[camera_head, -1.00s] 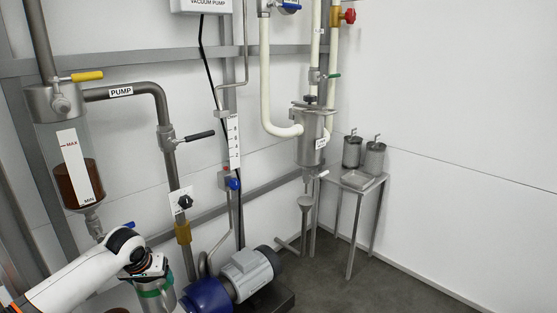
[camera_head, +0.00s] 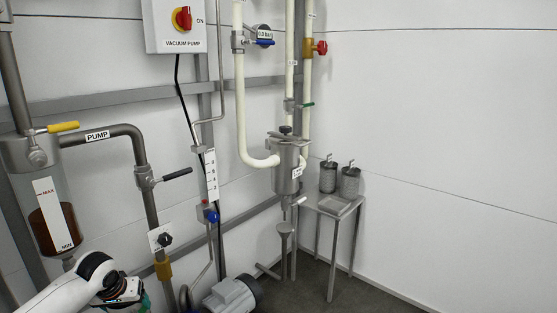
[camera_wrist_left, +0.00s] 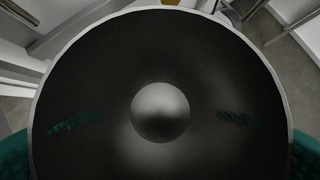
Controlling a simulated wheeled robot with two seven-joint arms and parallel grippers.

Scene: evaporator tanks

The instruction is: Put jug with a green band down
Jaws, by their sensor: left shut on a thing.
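My left gripper (camera_head: 132,298) is at the bottom left of the head view, low in front of the pipes, shut on the jug with a green band. Only a bit of green at the gripper shows there, and the rest of the jug is cut off by the lower edge. In the left wrist view the jug's round top (camera_wrist_left: 160,50) fills most of the picture, dark within a pale rim, with a round shape in the middle. Green patches show at its lower left and right edges. My right gripper is not in view.
A small metal table (camera_head: 353,207) stands in the corner with two lidded metal cans (camera_head: 328,178) and a shallow tray (camera_head: 333,204). A grey motor (camera_head: 234,295) is on the floor right of my gripper. A glass tank (camera_head: 52,222) hangs above my arm. Floor is free before the table.

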